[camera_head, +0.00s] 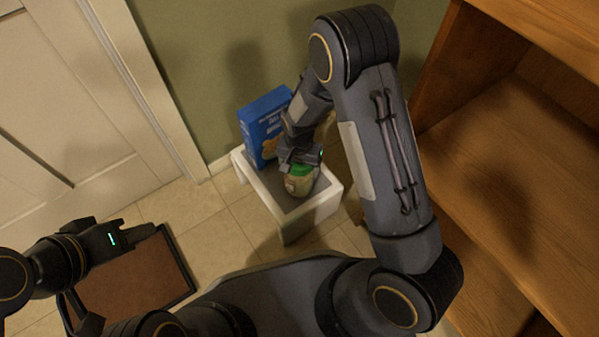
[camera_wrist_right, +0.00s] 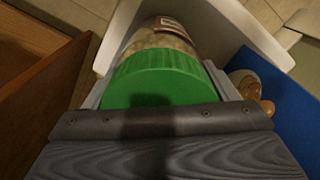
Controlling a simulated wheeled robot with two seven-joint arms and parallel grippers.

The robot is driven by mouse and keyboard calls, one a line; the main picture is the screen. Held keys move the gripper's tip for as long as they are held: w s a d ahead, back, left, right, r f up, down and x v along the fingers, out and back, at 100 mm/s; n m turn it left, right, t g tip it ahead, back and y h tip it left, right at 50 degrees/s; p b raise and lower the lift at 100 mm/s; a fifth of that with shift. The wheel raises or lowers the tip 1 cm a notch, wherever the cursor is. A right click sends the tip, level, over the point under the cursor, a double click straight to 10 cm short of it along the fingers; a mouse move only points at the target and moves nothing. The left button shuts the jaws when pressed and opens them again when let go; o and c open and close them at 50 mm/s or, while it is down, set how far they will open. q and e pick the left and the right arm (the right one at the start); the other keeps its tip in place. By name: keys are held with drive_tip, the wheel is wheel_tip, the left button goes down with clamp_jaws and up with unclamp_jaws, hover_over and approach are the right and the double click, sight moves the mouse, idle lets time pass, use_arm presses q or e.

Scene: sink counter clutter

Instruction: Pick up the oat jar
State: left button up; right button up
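The oat jar (camera_head: 298,183) has a green lid and a pale body. It stands on a small white stand with a grey top, and its lid fills the middle of the right wrist view (camera_wrist_right: 160,77). My right gripper (camera_head: 300,160) is at the lid, coming from above. In the right wrist view its dark grey part (camera_wrist_right: 160,120) covers the lid's near edge. Whether its fingers grip the jar is hidden. My left gripper (camera_head: 140,234) is at the lower left, over a brown mat and away from the jar. Its finger gap does not show.
The white stand (camera_head: 326,200) has a raised rim. A blue box (camera_head: 258,128) stands close behind the jar and shows at the right of the wrist view (camera_wrist_right: 290,115). A wooden shelf unit (camera_head: 500,150) is at right. The dark-edged brown mat (camera_head: 140,285) lies on the tiled floor.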

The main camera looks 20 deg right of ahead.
drive_tip(key=c, duration=0.7)
drive_tip(key=shift+r, duration=0.1)
